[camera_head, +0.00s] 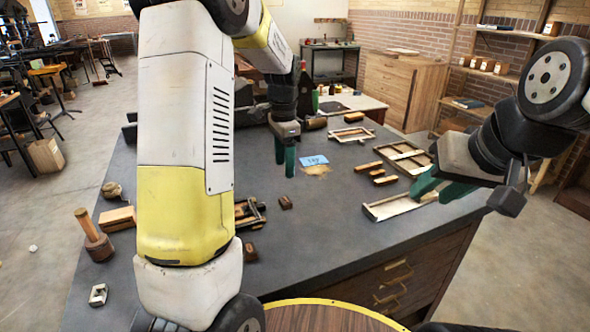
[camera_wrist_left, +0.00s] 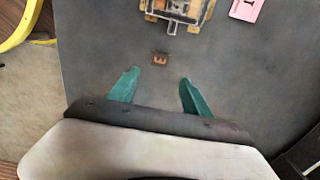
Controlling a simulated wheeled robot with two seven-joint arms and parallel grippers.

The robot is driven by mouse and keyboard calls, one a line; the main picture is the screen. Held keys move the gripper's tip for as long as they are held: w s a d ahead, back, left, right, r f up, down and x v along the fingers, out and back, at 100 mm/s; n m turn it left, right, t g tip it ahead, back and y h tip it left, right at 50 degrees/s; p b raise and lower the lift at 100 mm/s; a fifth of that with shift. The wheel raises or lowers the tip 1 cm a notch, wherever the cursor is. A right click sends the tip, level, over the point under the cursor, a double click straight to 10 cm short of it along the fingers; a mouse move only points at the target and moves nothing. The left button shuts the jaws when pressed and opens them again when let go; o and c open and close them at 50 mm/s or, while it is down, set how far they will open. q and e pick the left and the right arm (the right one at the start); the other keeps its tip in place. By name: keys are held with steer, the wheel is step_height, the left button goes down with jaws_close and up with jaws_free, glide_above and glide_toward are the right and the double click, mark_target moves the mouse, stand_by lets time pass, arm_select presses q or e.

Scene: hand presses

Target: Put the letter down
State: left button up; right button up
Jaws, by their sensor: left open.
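A small brown letter block (camera_wrist_left: 160,58) marked with an E lies on the dark grey table, beyond and between the fingertips in the left wrist view. A small brown block (camera_head: 286,202), which looks like the same one, lies on the table in the head view. My left gripper (camera_head: 285,152) points down over the table, farther back than that block. Its green fingers (camera_wrist_left: 158,82) are apart with nothing between them. My right gripper (camera_head: 441,187) is above the table's right side, its green fingers apart and empty.
A blue card (camera_head: 313,160) lies beside the left gripper. Wooden frames (camera_head: 404,157) and small blocks lie to the right. A mallet (camera_head: 93,236) stands at the left. The left wrist view shows a wooden press (camera_wrist_left: 180,10) and a pink card (camera_wrist_left: 247,9).

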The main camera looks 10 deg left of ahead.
arm_select(q)
steer(key=s+r+n+t+h, duration=0.15)
steer(key=s+r+n, duration=0.25)
steer(key=s+r, duration=0.6)
steer(key=s+d+r+n+t, duration=0.1)
steer(key=s+n+t, duration=0.3)
steer(key=s, duration=1)
steer(key=d+n, duration=0.1)
steer(key=n, duration=0.1)
steer(key=shift+s+d+r+n+t+h, duration=0.15)
steer(key=shift+r+n+t+h, duration=0.15)
steer(key=shift+r+t+h, duration=0.1)
